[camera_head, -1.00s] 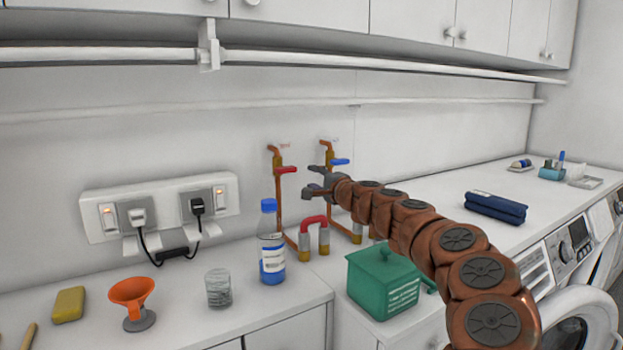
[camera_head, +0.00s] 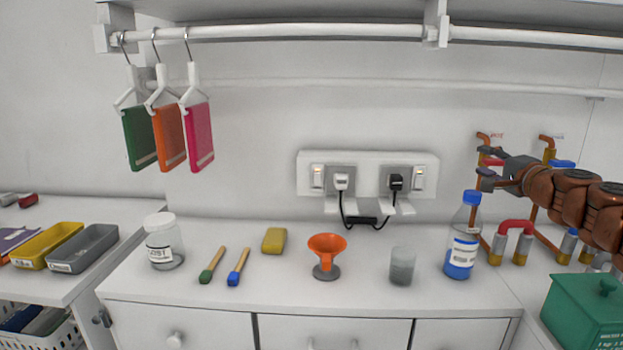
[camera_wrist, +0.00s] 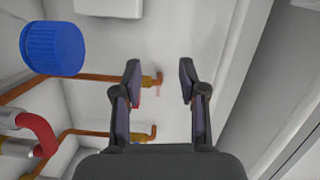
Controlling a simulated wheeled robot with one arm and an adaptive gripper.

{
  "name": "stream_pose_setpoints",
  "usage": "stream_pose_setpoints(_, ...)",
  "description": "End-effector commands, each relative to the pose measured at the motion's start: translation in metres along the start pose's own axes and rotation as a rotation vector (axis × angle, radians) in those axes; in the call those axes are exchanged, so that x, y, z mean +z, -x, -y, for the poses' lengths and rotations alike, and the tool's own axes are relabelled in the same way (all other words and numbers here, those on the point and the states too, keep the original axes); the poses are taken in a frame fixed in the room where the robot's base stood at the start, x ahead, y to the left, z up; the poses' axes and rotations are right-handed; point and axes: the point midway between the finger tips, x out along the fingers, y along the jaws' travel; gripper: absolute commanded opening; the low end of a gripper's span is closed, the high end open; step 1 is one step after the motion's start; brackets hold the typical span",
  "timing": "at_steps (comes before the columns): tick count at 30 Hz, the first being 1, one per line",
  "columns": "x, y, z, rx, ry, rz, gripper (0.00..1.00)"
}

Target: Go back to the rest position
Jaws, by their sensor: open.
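My gripper (camera_head: 484,169) is at the right of the head view, in front of the copper pipes and above the blue-capped bottle. In the wrist view my gripper (camera_wrist: 160,85) shows two dark fingers spread apart with nothing between them. The bottle (camera_head: 463,245) stands upright on the counter; its blue cap (camera_wrist: 52,47) shows large at the upper left of the wrist view. My copper-coloured arm reaches in from the right edge.
Taps and a red pipe bend (camera_head: 516,228) stand at the right, with a green box (camera_head: 585,315) in front. An orange funnel (camera_head: 327,258), grey cup (camera_head: 402,266), sponge (camera_head: 274,240), brushes and jar (camera_head: 164,243) line the counter. Coloured hanging items (camera_head: 168,138) are at upper left.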

Motion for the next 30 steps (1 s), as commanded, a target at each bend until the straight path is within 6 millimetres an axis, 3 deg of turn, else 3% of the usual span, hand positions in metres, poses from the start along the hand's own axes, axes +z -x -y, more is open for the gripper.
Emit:
stream_pose_setpoints(1, 0.031, 0.0, 0.016, 0.003, 0.046, 0.063, 0.42)
stream_pose_setpoints(3, 0.074, 0.001, 0.027, 0.016, 0.104, 0.153, 0.42)
stream_pose_setpoints(9, 0.193, 0.024, 0.04, 0.082, 0.294, 0.403, 0.42)
stream_pose_setpoints(14, 0.281, 0.063, 0.021, 0.182, 0.46, 0.612, 0.42)
stream_pose_setpoints(18, 0.342, 0.114, -0.015, 0.313, 0.605, 0.79, 0.42)
stream_pose_setpoints(21, 0.369, 0.158, -0.049, 0.43, 0.703, 0.906, 0.42)
stream_pose_setpoints(24, 0.383, 0.205, -0.086, 0.571, 0.788, 1.01, 0.42)
stream_pose_setpoints(30, 0.374, 0.307, -0.15, 0.885, 0.9, 1.165, 0.42)
